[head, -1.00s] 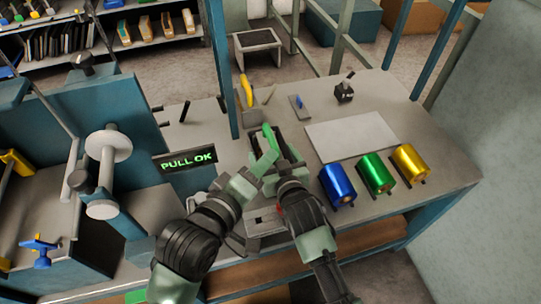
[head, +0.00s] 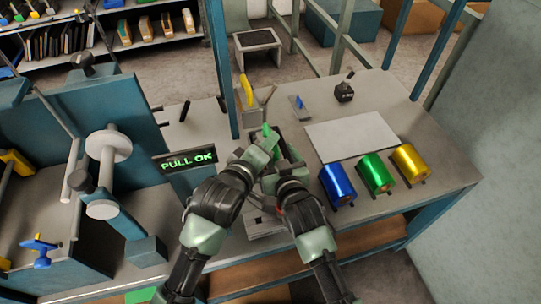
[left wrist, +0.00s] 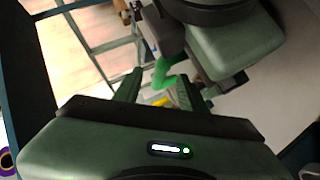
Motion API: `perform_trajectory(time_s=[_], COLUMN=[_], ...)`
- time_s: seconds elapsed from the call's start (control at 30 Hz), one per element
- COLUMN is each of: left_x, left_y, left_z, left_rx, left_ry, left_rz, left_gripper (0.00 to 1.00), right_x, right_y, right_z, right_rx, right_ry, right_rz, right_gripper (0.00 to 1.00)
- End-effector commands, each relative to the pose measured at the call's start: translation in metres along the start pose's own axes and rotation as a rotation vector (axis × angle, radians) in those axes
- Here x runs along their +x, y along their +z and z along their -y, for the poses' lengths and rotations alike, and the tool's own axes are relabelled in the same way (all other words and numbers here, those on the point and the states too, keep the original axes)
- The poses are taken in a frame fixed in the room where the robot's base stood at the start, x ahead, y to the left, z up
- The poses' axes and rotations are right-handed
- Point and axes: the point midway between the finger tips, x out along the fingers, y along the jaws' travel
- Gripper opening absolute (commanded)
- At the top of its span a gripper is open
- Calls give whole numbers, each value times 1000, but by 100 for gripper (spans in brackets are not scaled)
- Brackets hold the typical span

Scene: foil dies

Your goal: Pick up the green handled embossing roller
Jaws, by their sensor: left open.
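The green handle of the embossing roller (head: 266,130) stands out just beyond my two grippers in the head view; the rest of the roller is hidden behind them. My left gripper (head: 264,143) is open right at the handle. In the left wrist view, the bent green handle (left wrist: 164,73) shows between the two spread fingers of the left gripper (left wrist: 156,88); I cannot tell if they touch it. My right gripper (head: 283,165) is close beside the left one, and its fingers are not clear enough to read.
Blue (head: 337,184), green (head: 375,172) and gold (head: 410,162) foil rolls stand along the bench's right front. A pale flat sheet (head: 350,136) lies behind them. A yellow-handled tool (head: 246,90) stands at the back. A "PULL OK" sign (head: 187,159) is at the left.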

Motion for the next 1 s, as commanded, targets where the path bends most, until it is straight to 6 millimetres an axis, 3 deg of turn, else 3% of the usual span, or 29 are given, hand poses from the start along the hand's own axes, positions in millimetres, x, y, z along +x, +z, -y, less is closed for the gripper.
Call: perform_trajectory(time_s=[0.13, 0.4, 0.53, 0.57, 1.0], left_x=[18, 20, 20, 20, 20], left_y=[0, 0, 0, 0, 0], left_z=[0, 0, 0, 0, 0], left_rx=[1, 0, 0, 0, 0], left_ry=[1, 1, 1, 1, 1], left_rz=[0, 0, 0, 0, 0], left_gripper=[41, 41, 5, 0, 0], right_x=[0, 0, 0, 0, 0], right_y=[2, 2, 2, 2, 2], right_z=[0, 0, 0, 0, 0], right_rx=[0, 0, 0, 0, 0], right_ry=[0, 0, 0, 0, 0], right_rz=[4, 4, 4, 4, 4], right_gripper=[43, 43, 43, 43, 43])
